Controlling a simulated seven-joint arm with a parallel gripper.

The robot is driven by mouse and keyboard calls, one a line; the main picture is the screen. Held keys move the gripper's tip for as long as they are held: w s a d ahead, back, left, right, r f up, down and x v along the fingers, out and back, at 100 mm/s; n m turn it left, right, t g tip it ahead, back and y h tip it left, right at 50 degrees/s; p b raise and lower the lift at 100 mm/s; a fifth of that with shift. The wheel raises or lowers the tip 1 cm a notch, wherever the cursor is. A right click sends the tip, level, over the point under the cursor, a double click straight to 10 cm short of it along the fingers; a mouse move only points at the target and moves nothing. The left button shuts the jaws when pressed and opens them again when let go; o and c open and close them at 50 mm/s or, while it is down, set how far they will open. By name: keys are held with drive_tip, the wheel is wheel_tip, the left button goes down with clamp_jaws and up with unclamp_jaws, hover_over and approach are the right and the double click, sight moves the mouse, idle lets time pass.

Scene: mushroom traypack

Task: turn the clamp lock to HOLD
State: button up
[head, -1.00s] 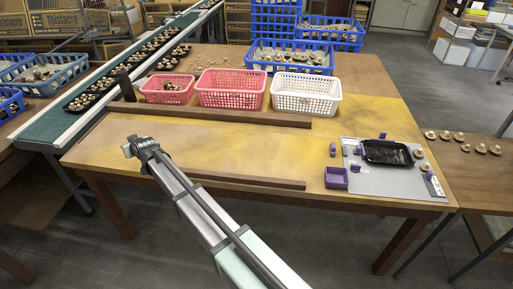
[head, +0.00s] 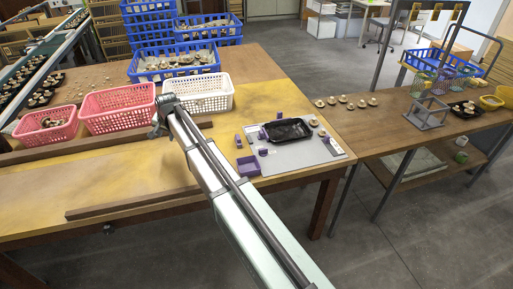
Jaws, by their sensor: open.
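A grey board (head: 290,157) lies at the right end of the wooden table. A black tray (head: 287,130) sits on it, with small purple fixture parts (head: 262,152) around it. A purple part (head: 326,139) and a strip with dark and white marks (head: 334,146) are at the board's right edge. I cannot tell which part is the clamp lock, and no HOLD label is readable. My gripper (head: 157,127) is left of the board, in front of the white basket (head: 205,97), apart from the fixture. It is open, with nothing visible in it.
A purple open box (head: 249,166) and a small purple block (head: 238,140) are left of the tray. Pink baskets (head: 118,109) and long wooden rails (head: 135,200) lie to the left. Several mushrooms (head: 346,100) are on the right-hand table (head: 385,125).

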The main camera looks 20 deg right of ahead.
drive_tip(key=s+d+r+m+g+h, duration=0.2)
drive_tip(key=d+m, duration=0.4)
drive_tip(key=d, duration=1.3)
drive_tip(key=r+m+g, duration=0.2)
drive_tip(key=m+g, duration=0.1)
drive_tip(key=m, duration=0.4)
hover_over(263, 151)
drive_tip(key=f, duration=1.3)
drive_tip(key=shift+w+d, duration=0.15)
drive_tip(key=shift+w, duration=0.2)
clamp_jaws()
